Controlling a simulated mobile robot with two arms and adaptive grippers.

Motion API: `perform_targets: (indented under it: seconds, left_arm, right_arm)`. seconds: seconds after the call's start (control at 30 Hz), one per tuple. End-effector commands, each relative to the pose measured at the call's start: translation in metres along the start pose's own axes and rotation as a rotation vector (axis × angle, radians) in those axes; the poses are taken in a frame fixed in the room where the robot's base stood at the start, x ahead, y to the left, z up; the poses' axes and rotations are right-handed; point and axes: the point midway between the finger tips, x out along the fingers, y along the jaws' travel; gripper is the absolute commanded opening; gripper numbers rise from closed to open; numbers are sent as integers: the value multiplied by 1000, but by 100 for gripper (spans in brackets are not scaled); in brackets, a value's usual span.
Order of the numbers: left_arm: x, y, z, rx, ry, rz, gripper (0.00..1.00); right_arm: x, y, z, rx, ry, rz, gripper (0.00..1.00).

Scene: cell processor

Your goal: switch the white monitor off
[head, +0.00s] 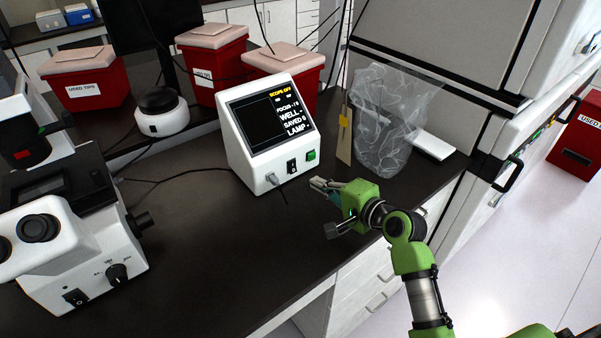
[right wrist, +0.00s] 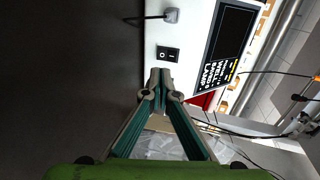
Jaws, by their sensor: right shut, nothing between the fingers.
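The white monitor (head: 238,140) stands on the dark bench, its lit screen (head: 268,122) reading "SCOPE OFF" at the top. Below the screen are a black rocker switch (head: 292,166), a green button (head: 311,155) and a grey cable plug (head: 272,178). My right gripper (head: 318,184) is shut and empty, in front of the monitor's lower right corner. In the right wrist view, the shut fingertips (right wrist: 160,78) point at the monitor's front (right wrist: 196,30), close to the rocker switch (right wrist: 168,53), with no clear contact. The green button is not visible there. My left gripper is not in view.
A white microscope (head: 75,235) stands at the left. Red bins (head: 90,90) line the back of the bench. A clear plastic bag (head: 385,120) stands right of the monitor. The bench front (head: 210,260) is clear.

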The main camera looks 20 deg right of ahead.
Motion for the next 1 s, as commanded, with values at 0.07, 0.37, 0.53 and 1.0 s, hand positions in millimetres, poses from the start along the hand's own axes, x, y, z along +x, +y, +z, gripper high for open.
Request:
perform_targets:
  seconds: [0.07,0.37,0.53,1.0]
  left_arm:
    - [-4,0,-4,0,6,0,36]
    - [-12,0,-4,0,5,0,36]
    - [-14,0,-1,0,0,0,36]
    - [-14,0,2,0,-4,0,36]
  right_arm:
    - [15,-2,0,2,0,0,0]
    - [63,-2,0,1,1,1,0]
    - [78,0,0,1,1,1,0]
    - [83,0,0,-1,2,0,0]
